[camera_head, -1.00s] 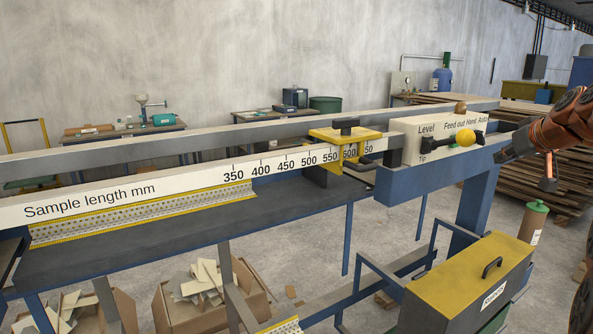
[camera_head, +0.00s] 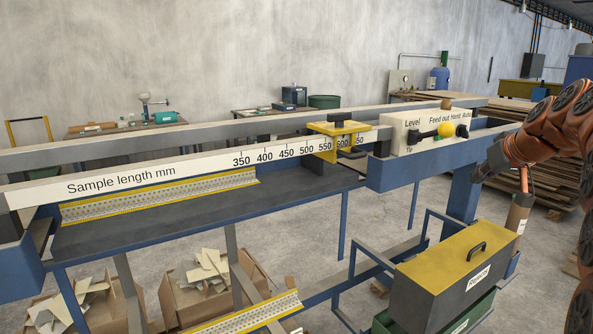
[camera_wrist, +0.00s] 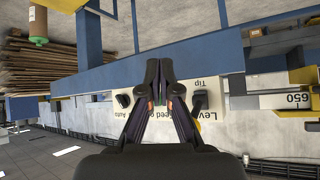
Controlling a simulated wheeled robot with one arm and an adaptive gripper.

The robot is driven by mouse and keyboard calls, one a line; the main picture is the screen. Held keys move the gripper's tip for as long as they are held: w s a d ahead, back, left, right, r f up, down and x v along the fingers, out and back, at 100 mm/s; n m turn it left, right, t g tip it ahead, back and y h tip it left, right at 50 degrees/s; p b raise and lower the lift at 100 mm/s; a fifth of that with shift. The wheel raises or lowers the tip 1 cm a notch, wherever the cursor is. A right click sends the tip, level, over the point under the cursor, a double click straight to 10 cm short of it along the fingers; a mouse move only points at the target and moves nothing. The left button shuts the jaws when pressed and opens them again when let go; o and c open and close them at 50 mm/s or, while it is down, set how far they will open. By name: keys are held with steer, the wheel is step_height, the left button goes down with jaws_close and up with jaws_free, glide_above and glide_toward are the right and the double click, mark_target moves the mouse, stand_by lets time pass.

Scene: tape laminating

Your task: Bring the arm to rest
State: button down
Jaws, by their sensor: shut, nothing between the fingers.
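My orange arm (camera_head: 560,125) comes in from the right edge in the head view.
The long bench with its sample-length scale (camera_head: 130,186) runs left. A yellow stop (camera_head: 325,143) sits on the rail. A yellow-lidded box (camera_head: 455,255) stands below. A brown cylinder (camera_head: 519,212) is at right. Planks (camera_head: 553,188) are stacked behind my arm.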

steer(key=s+a+f+g+y+p, duration=0.1)
steer(key=s+a+f+g, duration=0.2)
steer(key=s+a+f, duration=0.45)
steer(key=s+a+f+g+p, duration=0.1)
steer(key=s+a+f+g, duration=0.3)
steer(key=s+a, duration=0.7)
steer(key=s+a+f+g+h+p, duration=0.1)
steer(key=s+f, duration=0.4)
steer(key=s, duration=0.7)
steer(key=s+a+f+g+p, duration=0.1)
steer(key=s+a+f+g, duration=0.2)
steer(key=s, duration=0.9)
step_height(320, 180, down, 3)
steer(key=shift+s+a+f+h, duration=0.1)
steer(key=shift+s+a+h, duration=0.05)
steer(key=shift+s+h, duration=0.2)
steer(key=shift+w+a, duration=0.1)
